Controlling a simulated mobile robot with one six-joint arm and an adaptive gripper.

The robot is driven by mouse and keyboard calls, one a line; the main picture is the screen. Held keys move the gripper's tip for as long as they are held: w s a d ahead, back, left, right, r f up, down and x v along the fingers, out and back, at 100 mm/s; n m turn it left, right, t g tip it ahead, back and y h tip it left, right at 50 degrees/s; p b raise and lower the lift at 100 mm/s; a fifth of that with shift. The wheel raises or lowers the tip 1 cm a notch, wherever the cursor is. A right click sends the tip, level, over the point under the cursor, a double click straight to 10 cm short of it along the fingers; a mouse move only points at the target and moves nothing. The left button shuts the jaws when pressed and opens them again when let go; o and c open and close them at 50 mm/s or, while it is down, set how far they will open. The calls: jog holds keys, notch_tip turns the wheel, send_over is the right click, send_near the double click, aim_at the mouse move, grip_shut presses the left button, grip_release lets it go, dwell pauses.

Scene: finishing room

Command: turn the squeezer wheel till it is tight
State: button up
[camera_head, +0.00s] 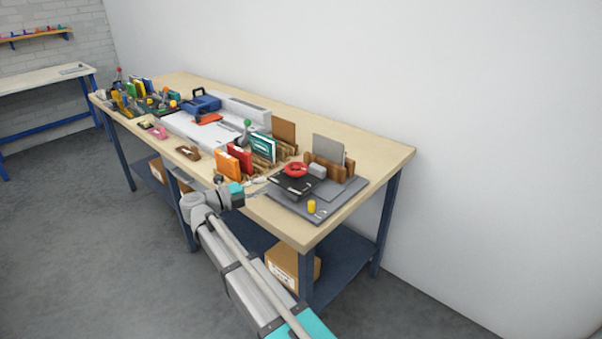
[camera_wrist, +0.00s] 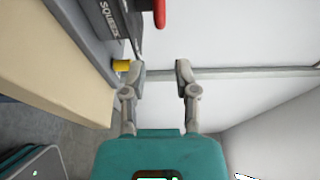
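The squeezer is a black box (camera_head: 292,184) with a red wheel (camera_head: 295,169) on top, on a grey mat at the table's near right end. In the wrist view, the black box with white lettering (camera_wrist: 110,18) and part of the red wheel (camera_wrist: 160,12) show at the top edge, cut off. My gripper (camera_wrist: 160,70) is open, with nothing between its fingers. The wheel lies beyond the fingertips, apart from them. In the head view, my gripper (camera_head: 257,184) is small, just left of the squeezer; its fingers are hard to make out.
A yellow cylinder (camera_head: 311,207) stands at the mat's front corner, and appears beside the left finger in the wrist view (camera_wrist: 121,66). A grey panel in a wooden rack (camera_head: 328,151) stands behind the squeezer. Orange (camera_head: 228,165) and red folders stand to its left. The wall is behind.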

aim_at(301, 170)
jog(key=x, duration=1.3)
jog(key=shift+w+d, duration=0.25)
jog(key=shift+d, duration=0.05)
grip_shut()
